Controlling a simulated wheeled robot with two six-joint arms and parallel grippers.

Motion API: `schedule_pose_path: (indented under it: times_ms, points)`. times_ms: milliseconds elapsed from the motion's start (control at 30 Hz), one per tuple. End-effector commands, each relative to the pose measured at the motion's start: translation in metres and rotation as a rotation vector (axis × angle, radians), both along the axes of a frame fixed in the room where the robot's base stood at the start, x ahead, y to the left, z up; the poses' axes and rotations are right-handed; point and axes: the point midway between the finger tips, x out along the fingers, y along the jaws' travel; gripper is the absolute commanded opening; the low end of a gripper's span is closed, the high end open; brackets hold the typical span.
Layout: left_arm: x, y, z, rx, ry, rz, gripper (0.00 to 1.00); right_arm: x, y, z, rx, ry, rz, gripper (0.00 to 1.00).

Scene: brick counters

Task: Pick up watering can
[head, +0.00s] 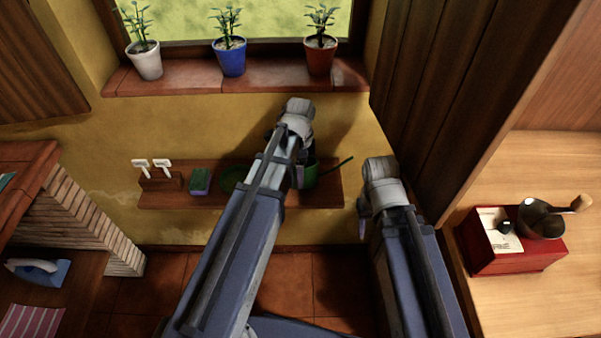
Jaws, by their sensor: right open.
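A green watering can (313,178) stands on the low wooden shelf, its thin spout pointing up to the right. My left arm covers much of it. My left gripper (303,155) is at the shelf, close to the can, mostly hidden behind its own wrist. I cannot tell whether it touches the can or how its jaws stand. My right gripper (363,216) hangs to the right of the shelf end, pointing down, open and apart from the can.
The shelf (225,202) also holds two white-handled tools (153,168), a green-topped box (200,181) and a green round item (232,180). Potted plants (230,55) line the sill above. A wooden panel (440,80) and a counter with a red grinder (514,240) bound the right.

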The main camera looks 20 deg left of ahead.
Motion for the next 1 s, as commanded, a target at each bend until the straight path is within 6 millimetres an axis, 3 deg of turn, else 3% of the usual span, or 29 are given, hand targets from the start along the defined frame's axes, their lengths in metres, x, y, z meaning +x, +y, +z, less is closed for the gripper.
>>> schedule_pose_path:
  times_ms: [67,700,1000]
  points:
    - [0.0,-0.0001,0.0,0.0,0.0,0.0,0.74,0.0,0.0,0.0,0.0,0.0,0.0,0.5]
    - [0.0,-0.0002,-0.0001,0.0,0.0,0.0,0.02,0.0,0.0,-0.0001,0.0,0.0,0.0,0.5]
    - [0.0,-0.0002,0.0001,0.0,0.0,0.0,0.0,0.0,0.0,0.0001,0.0,0.0,0.0,0.5]
